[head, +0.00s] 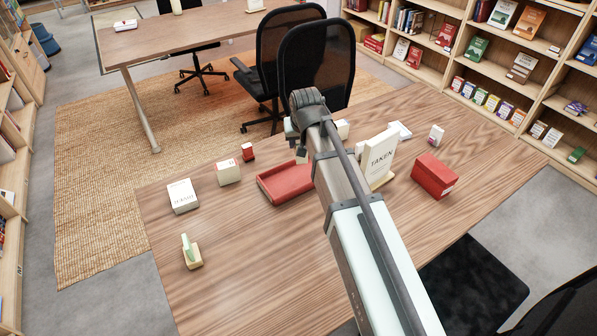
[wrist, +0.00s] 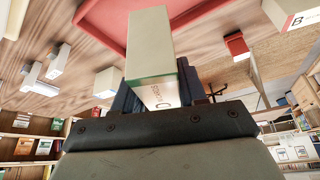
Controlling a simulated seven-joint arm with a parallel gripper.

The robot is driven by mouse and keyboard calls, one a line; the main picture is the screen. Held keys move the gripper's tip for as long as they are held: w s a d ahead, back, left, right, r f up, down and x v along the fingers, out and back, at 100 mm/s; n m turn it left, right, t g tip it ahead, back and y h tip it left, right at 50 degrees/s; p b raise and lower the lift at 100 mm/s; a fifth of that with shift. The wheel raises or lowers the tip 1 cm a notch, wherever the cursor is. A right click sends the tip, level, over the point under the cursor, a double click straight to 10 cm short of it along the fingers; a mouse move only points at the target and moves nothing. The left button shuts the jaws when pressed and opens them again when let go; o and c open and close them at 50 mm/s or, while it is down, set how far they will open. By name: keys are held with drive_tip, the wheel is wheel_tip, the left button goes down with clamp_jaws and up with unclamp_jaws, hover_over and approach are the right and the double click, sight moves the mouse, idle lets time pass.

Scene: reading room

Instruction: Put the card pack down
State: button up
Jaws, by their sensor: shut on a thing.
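My gripper (wrist: 158,95) is shut on the card pack (wrist: 150,45), a pale cream box with a green band and small print near the fingers. In the wrist view the pack stands out from the jaws toward the tabletop and overlaps the view of the red tray (wrist: 100,18). I cannot tell whether the pack touches anything. In the head view my arm hides most of the gripper and pack, which are over or just behind the red tray (head: 285,183) on the wooden table (head: 260,270).
Left of the tray are a small red box (head: 248,152), a cream box (head: 228,172), a white box (head: 182,196) and a small stand (head: 191,252). To the right are a "TAKEN" sign (head: 380,155) and a red box (head: 434,175). The table's near left is mostly clear.

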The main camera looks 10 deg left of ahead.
drive_tip(key=shift+w+a, duration=0.35)
drive_tip(key=shift+f, duration=4.9)
drive_tip(key=shift+f, duration=0.2)
drive_tip(key=o, duration=1.1)
drive_tip(key=shift+r, duration=0.15)
drive_tip(key=v, duration=1.2)
drive_tip(key=shift+s, duration=0.1)
